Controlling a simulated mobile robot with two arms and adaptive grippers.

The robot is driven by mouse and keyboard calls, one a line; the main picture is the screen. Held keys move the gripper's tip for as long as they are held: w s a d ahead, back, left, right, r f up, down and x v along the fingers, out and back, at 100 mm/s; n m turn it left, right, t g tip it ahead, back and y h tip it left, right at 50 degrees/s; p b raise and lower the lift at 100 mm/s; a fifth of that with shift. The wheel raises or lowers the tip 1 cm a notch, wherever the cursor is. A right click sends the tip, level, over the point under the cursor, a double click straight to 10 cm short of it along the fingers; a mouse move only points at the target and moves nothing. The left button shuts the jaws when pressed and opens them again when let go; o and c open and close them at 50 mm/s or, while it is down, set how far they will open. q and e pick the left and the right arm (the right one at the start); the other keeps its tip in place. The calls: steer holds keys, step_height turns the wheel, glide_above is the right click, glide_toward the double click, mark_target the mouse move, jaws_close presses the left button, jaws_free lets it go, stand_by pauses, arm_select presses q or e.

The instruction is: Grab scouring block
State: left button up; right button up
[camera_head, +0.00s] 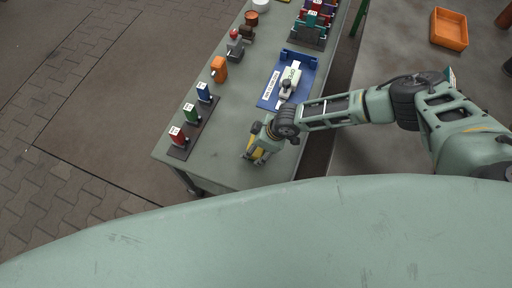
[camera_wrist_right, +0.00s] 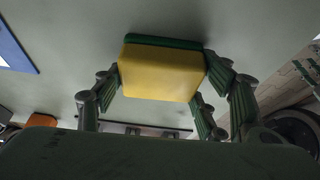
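The scouring block (camera_wrist_right: 163,73) is yellow with a dark green layer along its far edge in the right wrist view. In the head view its yellow side (camera_head: 258,154) shows at the near end of the table, partly hidden by my right gripper (camera_head: 262,141). In the right wrist view the fingers of my right gripper (camera_wrist_right: 162,80) press against the block's left and right sides, shut on it. I cannot tell whether the block rests on the table or is just above it. My left gripper is not in view.
The grey-green table (camera_head: 226,160) also holds a blue tray (camera_head: 304,62) with a white-and-green item in it. A dark rack (camera_head: 194,132) with red, green and blue pieces lies along the left edge, an orange piece (camera_head: 219,69) beyond it. The table's near end is mostly clear.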

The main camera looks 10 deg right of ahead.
steer(key=c, duration=0.5)
